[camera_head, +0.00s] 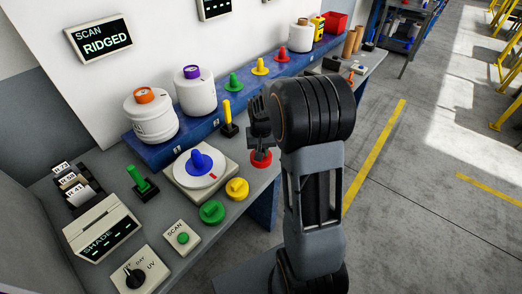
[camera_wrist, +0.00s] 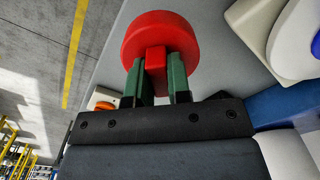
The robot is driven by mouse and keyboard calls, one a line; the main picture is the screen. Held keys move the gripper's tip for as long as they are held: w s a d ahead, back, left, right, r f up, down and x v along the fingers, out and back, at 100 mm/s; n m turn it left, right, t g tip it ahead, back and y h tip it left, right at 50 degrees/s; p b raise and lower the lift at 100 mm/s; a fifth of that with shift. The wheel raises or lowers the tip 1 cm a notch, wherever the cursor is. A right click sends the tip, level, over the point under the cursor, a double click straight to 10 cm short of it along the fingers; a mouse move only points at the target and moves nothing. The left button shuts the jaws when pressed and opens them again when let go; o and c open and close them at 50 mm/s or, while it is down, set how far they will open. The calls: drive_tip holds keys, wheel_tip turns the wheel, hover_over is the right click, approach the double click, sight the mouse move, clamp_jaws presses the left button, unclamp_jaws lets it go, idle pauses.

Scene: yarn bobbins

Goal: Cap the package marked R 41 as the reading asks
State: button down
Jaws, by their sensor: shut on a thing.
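My gripper (camera_head: 262,138) points down near the bench's front edge. It is shut on the knob of a red cap (camera_head: 261,159). In the wrist view my gripper's green fingertips (camera_wrist: 156,78) pinch the knob of the red cap (camera_wrist: 160,32). I cannot tell whether the cap touches the bench. A blue knobbed piece (camera_head: 200,161) sits on a white round plate with a red mark. A yellow cap (camera_head: 237,189) and a green cap (camera_head: 212,212) lie beside it. A rack of cards (camera_head: 78,187) at the left includes one reading R 41. The screen (camera_head: 101,39) reads SCAN RIDGED.
White containers with an orange lid (camera_head: 151,117) and a purple lid (camera_head: 195,92) stand on the blue shelf. A SHADE box (camera_head: 104,233) showing dashes, a SCAN button (camera_head: 183,238) and a DAY/UV knob (camera_head: 135,276) are in front.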

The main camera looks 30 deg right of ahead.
drive_tip(key=shift+f, duration=0.2)
drive_tip(key=shift+f+b, duration=1.7)
drive_tip(key=shift+f, duration=0.4)
drive_tip(key=shift+f, duration=0.35)
drive_tip(key=c, duration=1)
unclamp_jaws()
drive_tip(key=shift+r, duration=0.15)
wheel_tip(320, 180, up, 14)
drive_tip(key=shift+f, duration=0.2)
